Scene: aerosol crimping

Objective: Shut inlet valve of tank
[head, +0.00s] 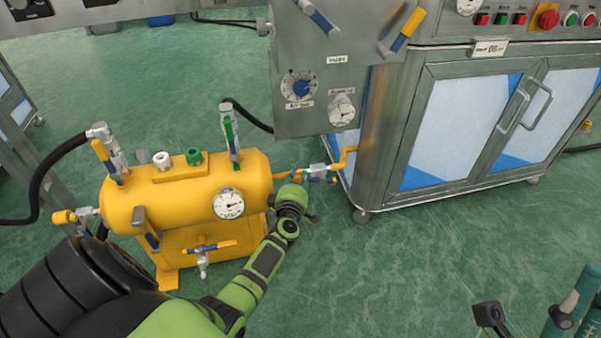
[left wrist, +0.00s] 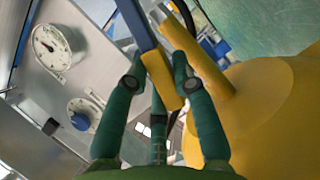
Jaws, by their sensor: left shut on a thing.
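The yellow tank (head: 185,205) lies on its side at the left, with a pressure gauge (head: 228,203) on its front. At its right end a pipe runs to the steel machine through a small valve (head: 318,170) with a blue handle. My left gripper (head: 298,179) is at this valve. In the left wrist view, my left gripper (left wrist: 155,80) is shut on the blue handle with a yellow end (left wrist: 161,82). In the head view the fingers hide part of this handle. My right gripper (head: 525,315) is partly visible at the lower right, its fingers apart and empty.
Other valves with blue and yellow handles sit on the tank's left end (head: 64,216), top left (head: 106,155) and front (head: 205,248). The steel machine cabinet (head: 420,130) stands to the right. The green floor (head: 400,260) before it is clear.

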